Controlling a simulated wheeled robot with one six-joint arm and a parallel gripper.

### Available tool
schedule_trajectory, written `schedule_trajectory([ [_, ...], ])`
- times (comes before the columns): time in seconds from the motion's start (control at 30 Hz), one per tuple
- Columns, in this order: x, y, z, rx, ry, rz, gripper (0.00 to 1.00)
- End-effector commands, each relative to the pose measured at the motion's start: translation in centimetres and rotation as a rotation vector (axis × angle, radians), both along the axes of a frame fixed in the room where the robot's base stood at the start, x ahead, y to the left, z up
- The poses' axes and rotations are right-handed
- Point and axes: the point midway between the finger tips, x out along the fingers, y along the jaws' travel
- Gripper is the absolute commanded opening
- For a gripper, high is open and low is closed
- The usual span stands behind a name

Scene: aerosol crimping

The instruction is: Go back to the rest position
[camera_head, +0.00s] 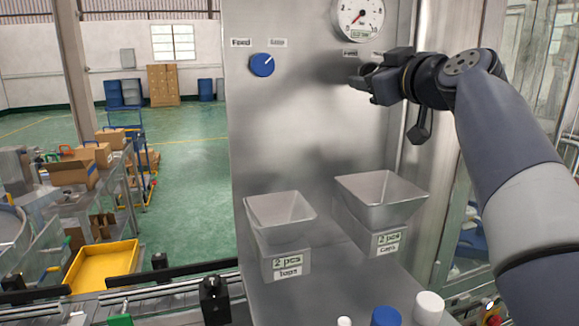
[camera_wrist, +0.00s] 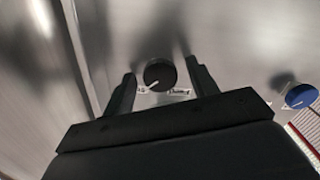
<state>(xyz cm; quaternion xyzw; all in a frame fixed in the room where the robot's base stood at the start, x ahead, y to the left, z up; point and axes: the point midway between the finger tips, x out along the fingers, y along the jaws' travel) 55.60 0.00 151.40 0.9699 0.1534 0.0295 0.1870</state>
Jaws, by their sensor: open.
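My gripper (camera_head: 360,80) is at the upper right of the steel panel, facing it, with the arm reaching in from the right. In the wrist view my gripper (camera_wrist: 159,68) has its two fingers apart. A dark round knob (camera_wrist: 160,75) with a white pointer line shows between the fingers. I cannot tell whether the fingertips are around it or just in front of it. The fingers hold nothing. The blue knob (camera_head: 262,65) is on the panel to the left, apart from the gripper; it also shows at the right of the wrist view (camera_wrist: 301,96).
A round gauge (camera_head: 358,16) is just above my gripper. Two metal hoppers, left (camera_head: 280,212) and right (camera_head: 381,193), stick out below. White (camera_head: 428,308) and blue (camera_head: 386,316) caps stand at the bottom edge. A yellow tray (camera_head: 101,268) is at left.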

Motion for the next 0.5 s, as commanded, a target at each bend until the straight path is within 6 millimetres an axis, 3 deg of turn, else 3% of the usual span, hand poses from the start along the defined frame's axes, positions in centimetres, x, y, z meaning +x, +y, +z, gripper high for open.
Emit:
schedule_trajectory([
  [0.5,-0.02,-0.03,0.19,-0.339,-0.11,0.0,0.55],
])
